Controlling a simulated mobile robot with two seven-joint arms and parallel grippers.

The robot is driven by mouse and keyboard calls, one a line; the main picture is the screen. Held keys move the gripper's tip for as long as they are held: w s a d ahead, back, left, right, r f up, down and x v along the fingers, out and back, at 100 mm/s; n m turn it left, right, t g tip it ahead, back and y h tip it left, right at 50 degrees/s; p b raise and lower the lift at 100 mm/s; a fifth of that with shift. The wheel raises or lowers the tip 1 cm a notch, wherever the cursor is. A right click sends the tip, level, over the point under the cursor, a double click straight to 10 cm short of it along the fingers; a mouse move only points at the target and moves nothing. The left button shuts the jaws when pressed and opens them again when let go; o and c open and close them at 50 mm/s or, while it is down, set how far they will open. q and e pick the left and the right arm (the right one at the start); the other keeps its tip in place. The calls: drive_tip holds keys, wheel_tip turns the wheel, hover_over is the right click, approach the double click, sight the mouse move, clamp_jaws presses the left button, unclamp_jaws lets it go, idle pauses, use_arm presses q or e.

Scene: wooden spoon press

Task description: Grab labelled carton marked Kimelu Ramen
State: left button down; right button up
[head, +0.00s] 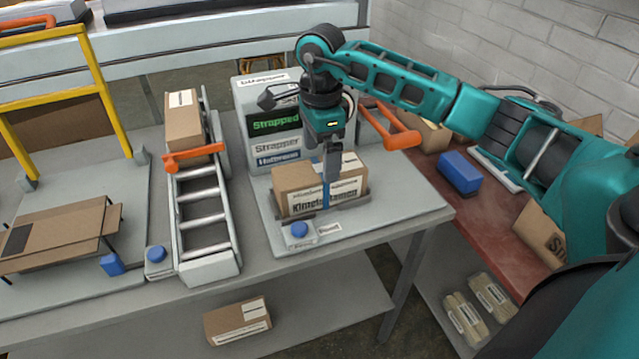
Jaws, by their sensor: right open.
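The labelled carton (294,187) is a brown box with dark print on its front, partly readable as "Kimelu Ramen". It sits on the grey plate of the strapping machine (270,125), in front of the machine's body. My right gripper (327,200) points down over the carton and is open. Its finger covers part of the carton's front and print. A blue strip shows at the finger's lower end. I cannot tell whether the fingers touch the carton. My left gripper is not in view.
A roller conveyor (203,222) with another carton (183,122) stands to the left. Flat cardboard (60,232) lies beyond it, by a yellow frame (103,85). A blue box (459,173) sits on the red bench. Another carton (238,320) is on the lower shelf.

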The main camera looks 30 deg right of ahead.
sight(320, 182)
wheel_tip(320, 182, down, 8)
drive_tip(key=shift+a+r, duration=0.1)
drive_tip(key=c, duration=1.1)
drive_tip(key=shift+c, duration=0.9)
drive_tip(key=shift+r, duration=0.15)
